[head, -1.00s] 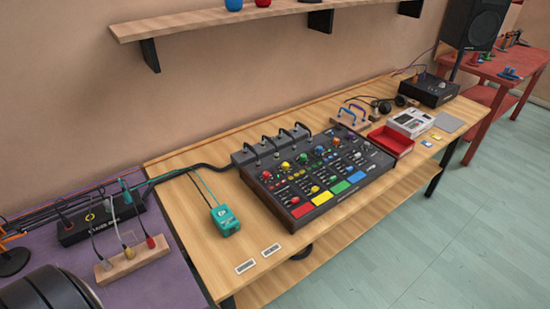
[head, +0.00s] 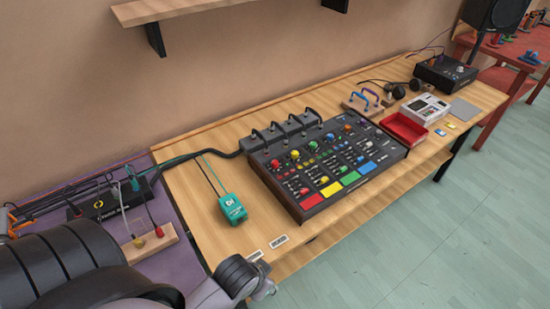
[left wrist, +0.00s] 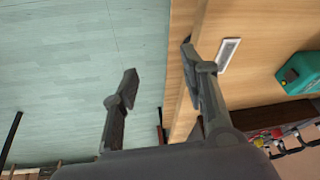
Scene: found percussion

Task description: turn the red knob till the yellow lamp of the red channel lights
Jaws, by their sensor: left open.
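The mixer (head: 391,152) is a dark sloped box on the wooden table, with several coloured knobs and a row of red, yellow, green and blue pads. The red knob (head: 275,163) is at its left side, above the red pad (head: 311,200). The yellow lamp of the red channel is too small to make out. My left gripper (head: 266,291) is low at the table's front edge, left of and well short of the mixer. In the left wrist view its two fingers (left wrist: 159,60) are apart with nothing between them. My right gripper is not in view.
A teal box (head: 232,208) with cables stands left of the mixer; it also shows in the left wrist view (left wrist: 302,73). A red tray (head: 404,130) is right of the mixer. A purple table (head: 190,262) with cables adjoins at left. Bare wood lies between teal box and mixer.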

